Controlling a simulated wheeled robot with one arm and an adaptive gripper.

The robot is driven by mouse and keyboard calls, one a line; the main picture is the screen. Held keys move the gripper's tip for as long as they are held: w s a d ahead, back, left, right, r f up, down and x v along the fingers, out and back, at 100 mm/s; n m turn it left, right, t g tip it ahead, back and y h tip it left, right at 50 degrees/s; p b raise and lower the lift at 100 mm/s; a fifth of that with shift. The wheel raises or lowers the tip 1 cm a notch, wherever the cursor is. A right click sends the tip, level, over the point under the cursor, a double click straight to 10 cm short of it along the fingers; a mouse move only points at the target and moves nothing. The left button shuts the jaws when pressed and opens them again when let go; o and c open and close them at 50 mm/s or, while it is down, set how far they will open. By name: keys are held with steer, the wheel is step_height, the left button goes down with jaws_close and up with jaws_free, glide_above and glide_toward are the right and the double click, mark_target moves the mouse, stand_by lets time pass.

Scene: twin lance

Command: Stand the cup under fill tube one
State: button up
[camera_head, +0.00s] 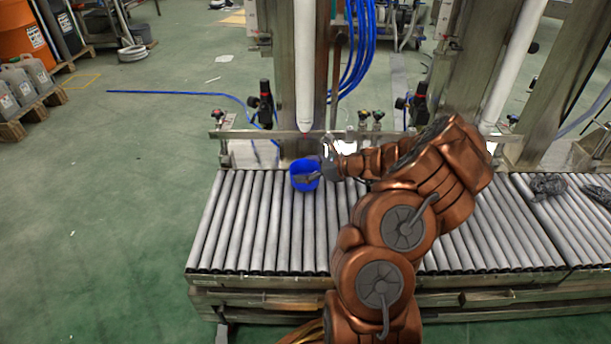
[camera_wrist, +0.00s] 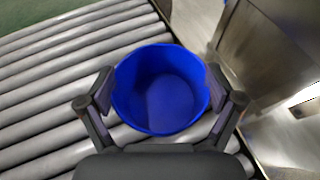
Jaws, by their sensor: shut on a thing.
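The blue cup (camera_head: 301,183) is upright at the back of the roller conveyor, below the left white fill tube (camera_head: 304,70). The tube's tip is above the cup with a gap between. The cup also shows in the wrist view (camera_wrist: 160,90), open side towards the camera and empty inside. My gripper (camera_head: 312,179) reaches in from the right and is shut on the cup. In the wrist view its two fingers (camera_wrist: 161,88) press on opposite sides of the cup. I cannot tell whether the cup's base touches the rollers. No number shows on the tubes.
The roller conveyor (camera_head: 235,230) is clear left of the cup. A metal rail (camera_head: 260,134) with valves runs behind it. A second white tube (camera_head: 515,65) hangs at the right. Dark crumpled items (camera_head: 548,185) lie on the right rollers.

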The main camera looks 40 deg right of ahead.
steer(key=shift+f, duration=0.55)
steer(key=shift+f, duration=0.15)
steer(key=o, duration=0.8)
